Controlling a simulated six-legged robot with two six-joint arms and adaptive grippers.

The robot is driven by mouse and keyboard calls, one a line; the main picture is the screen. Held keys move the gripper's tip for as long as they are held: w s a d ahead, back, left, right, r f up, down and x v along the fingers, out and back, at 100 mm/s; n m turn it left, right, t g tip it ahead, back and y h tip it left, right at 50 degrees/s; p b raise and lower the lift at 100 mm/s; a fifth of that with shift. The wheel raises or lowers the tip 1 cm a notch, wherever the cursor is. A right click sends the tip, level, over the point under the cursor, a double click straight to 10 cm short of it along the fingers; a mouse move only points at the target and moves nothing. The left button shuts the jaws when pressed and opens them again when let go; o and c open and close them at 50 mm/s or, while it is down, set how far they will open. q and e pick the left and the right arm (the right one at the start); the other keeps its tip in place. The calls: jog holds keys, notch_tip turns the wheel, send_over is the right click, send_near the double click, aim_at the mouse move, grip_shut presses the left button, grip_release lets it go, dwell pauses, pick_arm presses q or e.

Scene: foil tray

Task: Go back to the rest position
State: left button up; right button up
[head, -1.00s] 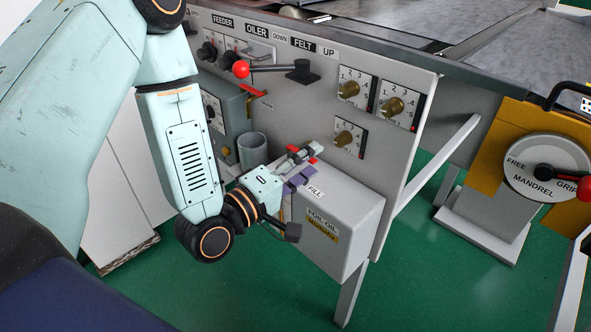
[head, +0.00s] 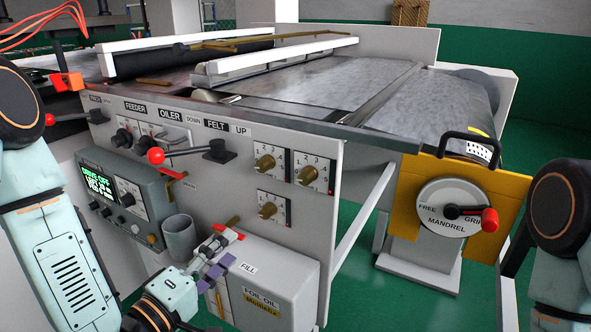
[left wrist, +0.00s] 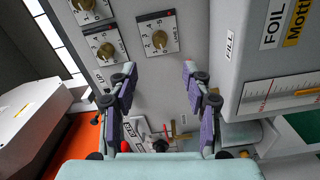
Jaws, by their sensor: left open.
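My left gripper (head: 213,262) shows low in the head view, at the left edge of the grey foil oil box (head: 275,286) and below the grey cup (head: 179,236). Its purple-padded fingers are spread. In the left wrist view the open fingers (left wrist: 160,82) stand apart with nothing between them. The oil box (left wrist: 257,75) is to their right there, and brass knobs on the panel (left wrist: 158,40) show beyond them. Whether a finger touches the box or panel I cannot tell. My right arm shows at the head view's right edge; its gripper is out of view.
The machine's front panel (head: 310,205) carries brass knobs and a red-ball lever (head: 156,156). A control box with a green display (head: 98,182) is close to my left arm. A yellow mandrel plate (head: 410,205) with a red-handled dial stands near my right arm.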

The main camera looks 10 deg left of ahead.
pick_arm(q)
jog(key=s+f+m+g+y, duration=0.1)
jog(key=s+f+m+g, duration=0.15)
jog(key=f, duration=0.35)
jog(key=s+a+f+m+g+y, duration=0.1)
jog(key=s+f+m+g, duration=0.15)
jog(key=f, duration=0.25)
jog(key=s+f+m+g+y, duration=0.1)
jog(key=s+f+m+g, duration=0.1)
jog(key=s+f+g, duration=0.3)
jog(key=s+f+m+g+y, duration=0.1)
jog(key=s+f+m+g, duration=0.1)
jog(key=s+f, duration=0.3)
jog(key=s+a+f+m+g+y, duration=0.1)
jog(key=s+f+g, duration=0.4)
jog(key=s, duration=0.7)
jog(key=shift+a+f+m+y, duration=0.3)
jog(key=shift+m+y, duration=0.3)
jog(key=shift+m, duration=0.2)
jog(key=shift+s, duration=0.1)
jog(key=shift+c, duration=1.2)
jog(key=shift+s+a, duration=0.1)
